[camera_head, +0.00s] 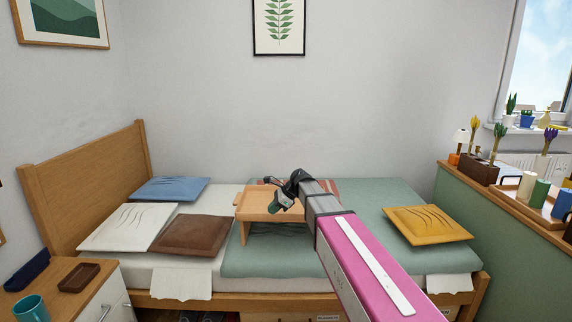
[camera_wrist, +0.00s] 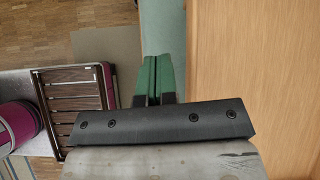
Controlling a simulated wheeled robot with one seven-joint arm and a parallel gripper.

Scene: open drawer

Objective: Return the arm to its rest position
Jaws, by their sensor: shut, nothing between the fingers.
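My arm (camera_head: 345,250), pink and grey, reaches from the lower right over the bed.
The bed has a green blanket (camera_head: 393,196), a yellow cushion (camera_head: 427,225) and a brown cushion (camera_head: 191,235). A nightstand (camera_head: 90,297) with a teal mug (camera_head: 31,309) stands at the left. A green partition (camera_head: 488,211) stands at the right.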

